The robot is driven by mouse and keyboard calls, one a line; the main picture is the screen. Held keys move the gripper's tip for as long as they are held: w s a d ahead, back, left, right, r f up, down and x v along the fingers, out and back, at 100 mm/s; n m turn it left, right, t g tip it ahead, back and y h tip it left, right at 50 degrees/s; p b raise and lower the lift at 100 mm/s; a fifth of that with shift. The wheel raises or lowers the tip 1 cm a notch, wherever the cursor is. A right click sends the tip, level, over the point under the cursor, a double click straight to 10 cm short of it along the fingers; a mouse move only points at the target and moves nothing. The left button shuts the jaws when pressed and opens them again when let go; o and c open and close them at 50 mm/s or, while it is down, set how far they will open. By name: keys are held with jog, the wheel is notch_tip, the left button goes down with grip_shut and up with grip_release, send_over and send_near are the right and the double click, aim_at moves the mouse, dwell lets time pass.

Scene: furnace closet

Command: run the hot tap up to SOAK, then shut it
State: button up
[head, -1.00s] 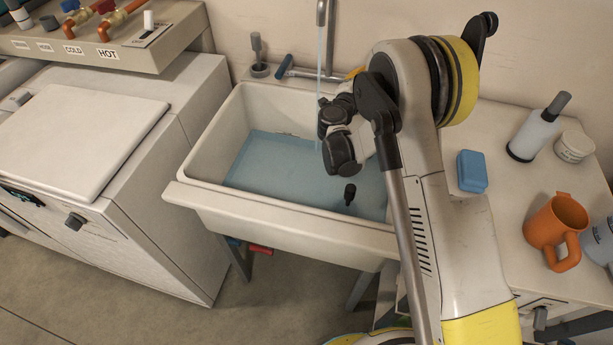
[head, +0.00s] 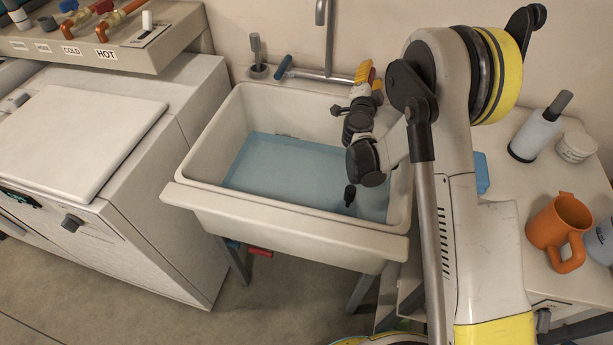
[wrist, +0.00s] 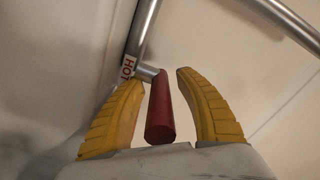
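The red hot tap lever (wrist: 160,108) stands between my gripper's fingers in the wrist view, beside a HOT label (wrist: 127,66). My gripper (wrist: 160,80) is open, with a gap on each side of the lever. In the head view, my gripper (head: 364,76) is at the right end of the tap's bar and hides the red lever. The spout (head: 320,12) shows no water stream. The white sink (head: 185,198) holds bluish water (head: 275,170) in its lower part. I cannot make out a SOAK mark.
The blue-handled lever (head: 284,67) is at the tap's left end. A small dark upright piece (head: 349,195) stands in the water. An orange mug (head: 556,225), a white bottle (head: 536,135) and a tub (head: 576,147) stand on the right counter. A white machine (head: 75,140) is left.

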jog(key=shift+a, duration=0.1)
jog(key=shift+s+a, duration=0.1)
jog(key=shift+s, duration=0.45)
jog(key=shift+v, duration=2.45)
